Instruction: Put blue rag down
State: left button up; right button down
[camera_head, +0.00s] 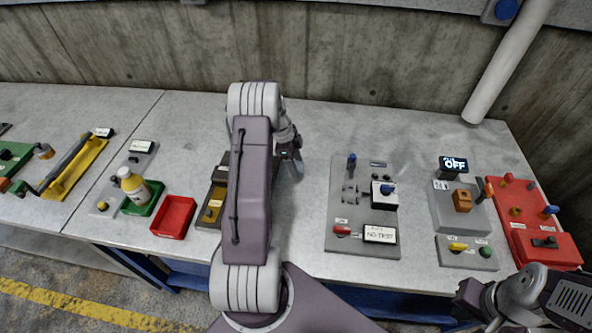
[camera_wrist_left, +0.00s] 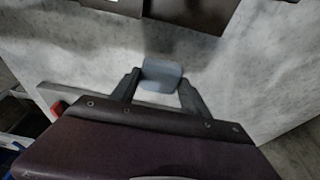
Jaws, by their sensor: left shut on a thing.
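The blue rag (camera_wrist_left: 162,75) is a small, flat, grey-blue piece between the fingertips of my left gripper (camera_wrist_left: 158,88) in the left wrist view. The left gripper is shut on it above the pale grey tabletop. In the head view my left gripper (camera_head: 293,160) points down over the middle of the table, partly behind my own arm. I cannot make out the rag clearly there. Part of my right arm shows at the lower right, with its dark gripper end (camera_head: 470,294) near the table's front edge. Its jaw opening cannot be made out.
A red tray (camera_head: 173,217) and a yellow-labelled bottle (camera_head: 133,184) in a green tray stand left. A grey control panel (camera_head: 343,217), an "OFF" display (camera_head: 453,164) and a red panel (camera_head: 520,222) stand right. Bare tabletop (camera_head: 309,215) lies between the arm and grey panel.

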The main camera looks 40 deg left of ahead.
pick_arm(q)
jog(key=d+r+b, duration=0.2)
jog(key=d+r, duration=0.6)
jog(key=d, duration=0.3)
jog(key=shift+d, duration=0.4)
jog(key=shift+r, duration=0.1)
jog(key=s+d+f+n+t+y, duration=0.1)
jog(key=s+d+f+n+y, duration=0.1)
jog(key=s+d+n, duration=0.3)
jog(key=d+n, duration=0.3)
jog(key=n, duration=0.4)
jog(key=shift+s+d+f+t+y, duration=0.2)
jog(key=shift+d+t+y, duration=0.1)
jog(key=shift+t, duration=0.1)
